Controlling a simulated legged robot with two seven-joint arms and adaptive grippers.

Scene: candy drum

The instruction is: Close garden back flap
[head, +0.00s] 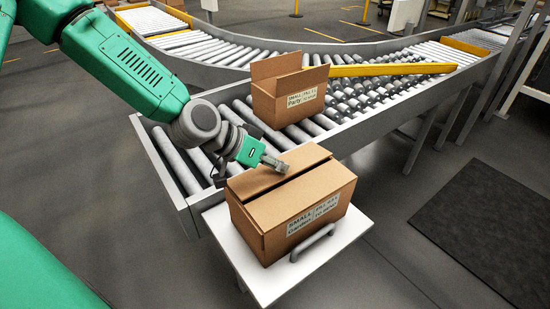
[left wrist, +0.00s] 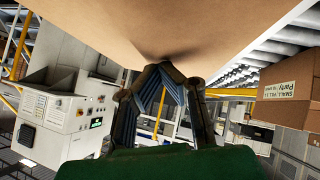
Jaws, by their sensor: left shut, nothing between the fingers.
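The garden box (head: 279,240) is a brown cardboard carton with a white label on its front, standing on a white-topped stand (head: 240,262). Its back flap (head: 250,182) lies folded over the top, close to flat. Its front flap (head: 308,196) is also folded over, and a narrow dark gap shows between the two. My left gripper (head: 276,163) is shut and empty, its fingertips at the back flap. In the left wrist view, the shut fingers (left wrist: 165,76) meet a broad cardboard surface (left wrist: 190,25); contact looks likely there. My right gripper is out of view.
An open party carton (head: 290,98) stands on the roller conveyor (head: 235,55) behind the garden box; it also shows in the left wrist view (left wrist: 288,95). A yellow bar (head: 390,69) crosses the rollers. A dark mat (head: 495,225) lies on the floor at right.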

